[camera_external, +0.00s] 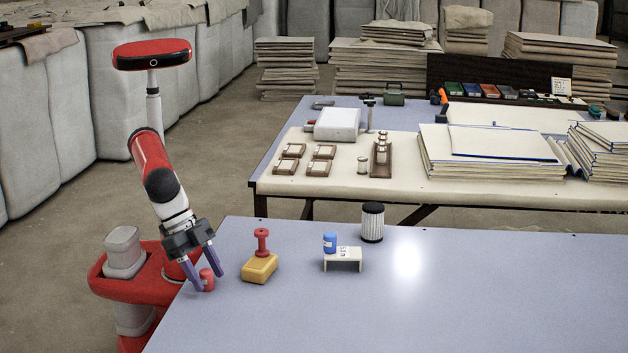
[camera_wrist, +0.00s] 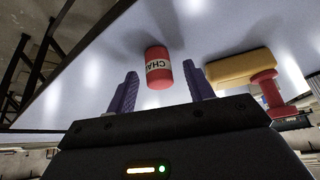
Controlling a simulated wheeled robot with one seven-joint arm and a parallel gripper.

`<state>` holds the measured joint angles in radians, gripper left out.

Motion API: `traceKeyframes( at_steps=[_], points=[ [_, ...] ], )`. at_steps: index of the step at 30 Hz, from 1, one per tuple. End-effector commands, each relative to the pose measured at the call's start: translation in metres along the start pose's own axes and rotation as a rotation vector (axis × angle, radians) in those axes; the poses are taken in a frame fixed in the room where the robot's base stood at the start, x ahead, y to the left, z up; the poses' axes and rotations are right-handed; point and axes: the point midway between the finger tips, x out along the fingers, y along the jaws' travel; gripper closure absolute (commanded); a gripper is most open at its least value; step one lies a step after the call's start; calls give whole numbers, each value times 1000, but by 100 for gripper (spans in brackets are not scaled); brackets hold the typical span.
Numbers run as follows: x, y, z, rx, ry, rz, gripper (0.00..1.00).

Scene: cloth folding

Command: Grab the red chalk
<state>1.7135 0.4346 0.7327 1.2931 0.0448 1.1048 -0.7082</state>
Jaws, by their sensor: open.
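The red chalk (camera_external: 207,279) is a small red cylinder standing on the near table by its left edge. In the wrist view the red chalk (camera_wrist: 158,68) shows a white label with dark letters, partly readable as "CHA". My gripper (camera_external: 205,281) is low over the table, with its purple fingers spread on either side of the chalk. In the wrist view my gripper (camera_wrist: 160,84) is open, and the chalk lies between and just beyond the fingertips, with gaps visible on both sides.
A yellow block (camera_external: 260,267) with a red spool-shaped piece (camera_external: 262,241) on it stands right of the chalk. Further right are a blue cylinder (camera_external: 330,242) on a white stand (camera_external: 343,260) and a black-and-white ribbed canister (camera_external: 372,222). The table's (camera_external: 450,300) right and front are clear.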

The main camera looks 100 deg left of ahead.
Motion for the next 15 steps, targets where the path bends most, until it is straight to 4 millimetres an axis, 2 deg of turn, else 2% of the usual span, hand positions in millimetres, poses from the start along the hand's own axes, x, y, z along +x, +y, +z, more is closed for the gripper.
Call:
traceKeyframes(
  at_steps=[8, 15],
  points=[
    [5, 0, 0, -1, 0, 1, 48],
    [4, 0, 0, -1, 0, 1, 78]
  ],
)
